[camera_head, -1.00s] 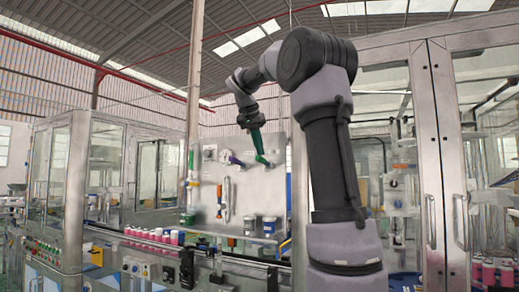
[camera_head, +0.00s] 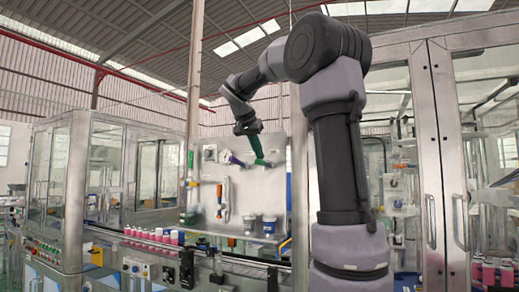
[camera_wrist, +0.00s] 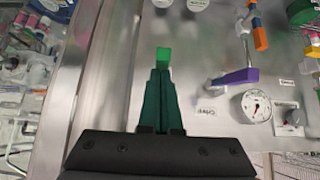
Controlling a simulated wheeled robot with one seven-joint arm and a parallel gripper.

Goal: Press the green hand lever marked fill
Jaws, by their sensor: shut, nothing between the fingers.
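The bright green lever end (camera_wrist: 163,55) shows just beyond my fingertips in the wrist view. The rest of that lever is hidden behind the fingers. My gripper (camera_wrist: 160,72) has dark green fingers, shut and empty, pointing at the green end. Whether they touch it I cannot tell. In the head view my gripper (camera_head: 258,157) reaches down to the right part of the upright metal panel (camera_head: 245,190), where its green fingers blend with the lever. No fill marking is legible.
A purple lever (camera_wrist: 238,76) with a white label (camera_wrist: 207,110) and a round gauge (camera_wrist: 257,106) lie to the right in the wrist view. An orange handle (camera_wrist: 259,35) is beyond them. Pink cans (camera_head: 150,236) line the conveyor at lower left. A glazed cabinet (camera_head: 440,170) stands at right.

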